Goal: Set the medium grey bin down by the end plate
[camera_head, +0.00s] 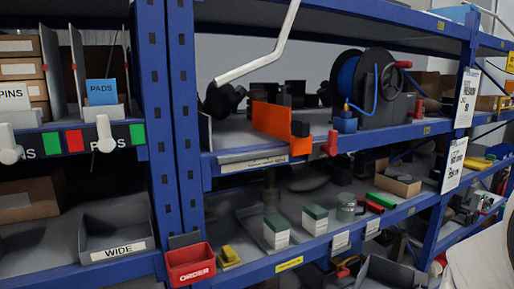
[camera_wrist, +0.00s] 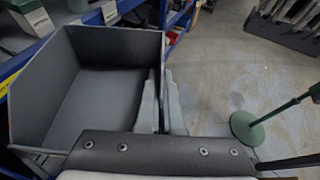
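The medium grey bin (camera_wrist: 108,92) fills the left of the wrist view, open side up, and it looks empty. My gripper (camera_wrist: 164,100) has its two pale fingers at the bin's right wall, one on each side, and appears shut on that wall. In the head view, a dark grey bin (camera_head: 392,274) at the bottom edge, partly cut off, looks like the same one, in front of the lower shelf. My gripper does not show clearly there. I cannot tell for certain which part is the end plate.
A grey bin marked WIDE (camera_head: 118,232) stands on the lower left shelf. A red ORDER box (camera_head: 190,265) hangs at the blue upright (camera_head: 172,120). Green-topped boxes (camera_head: 276,230) and a cardboard tray (camera_head: 396,182) occupy the lower shelf. A green post base (camera_wrist: 248,127) stands on open floor.

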